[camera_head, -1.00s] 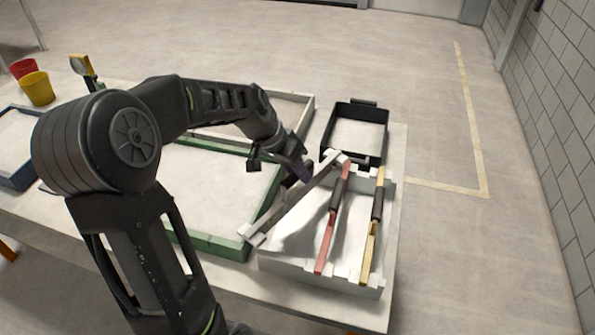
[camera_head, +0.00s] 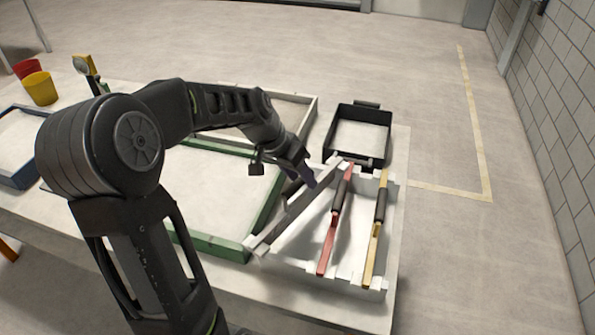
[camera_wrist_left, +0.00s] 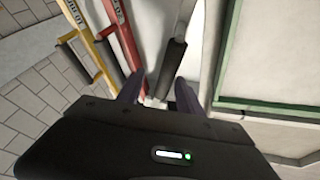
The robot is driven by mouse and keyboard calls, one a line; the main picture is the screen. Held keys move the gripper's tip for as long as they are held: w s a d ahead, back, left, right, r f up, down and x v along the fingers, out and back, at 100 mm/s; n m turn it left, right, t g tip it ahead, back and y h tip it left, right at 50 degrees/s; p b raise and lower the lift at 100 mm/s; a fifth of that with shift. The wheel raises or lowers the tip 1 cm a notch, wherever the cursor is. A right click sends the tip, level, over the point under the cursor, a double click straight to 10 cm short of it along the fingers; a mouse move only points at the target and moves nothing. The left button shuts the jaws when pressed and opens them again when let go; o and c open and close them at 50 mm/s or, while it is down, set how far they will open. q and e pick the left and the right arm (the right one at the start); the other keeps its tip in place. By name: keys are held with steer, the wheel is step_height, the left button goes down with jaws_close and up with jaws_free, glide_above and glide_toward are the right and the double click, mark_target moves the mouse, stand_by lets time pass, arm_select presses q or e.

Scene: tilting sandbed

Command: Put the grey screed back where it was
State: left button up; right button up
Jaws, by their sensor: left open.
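The grey screed (camera_head: 292,217) lies slantwise over the left side of the white notched rack (camera_head: 325,281). Its far end is by the rack's far rim. Its near end is at the rack's left edge, close to the green frame's corner. My left gripper (camera_head: 303,178) is open at the screed's upper half and hides part of it. In the left wrist view the fingers (camera_wrist_left: 160,88) stand apart on either side of the screed's dark handle (camera_wrist_left: 172,65), which is closer to the right finger. Contact cannot be told. My right gripper is not in view.
A red screed (camera_head: 328,243) and a yellow screed (camera_head: 371,254) sit in the rack, right of the grey one. A black tray (camera_head: 329,137) stands behind the rack. A green-edged sandbed (camera_head: 222,247) is to the left. Two buckets (camera_head: 40,88) stand far left.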

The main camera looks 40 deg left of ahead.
arm_select(q)
steer(key=shift+a+r+p, duration=0.1)
steer(key=shift+r+p, duration=0.45)
steer(key=shift+r, duration=0.35)
steer(key=b+v, duration=0.1)
steer(key=v, duration=1)
steer(key=shift+s, duration=0.2)
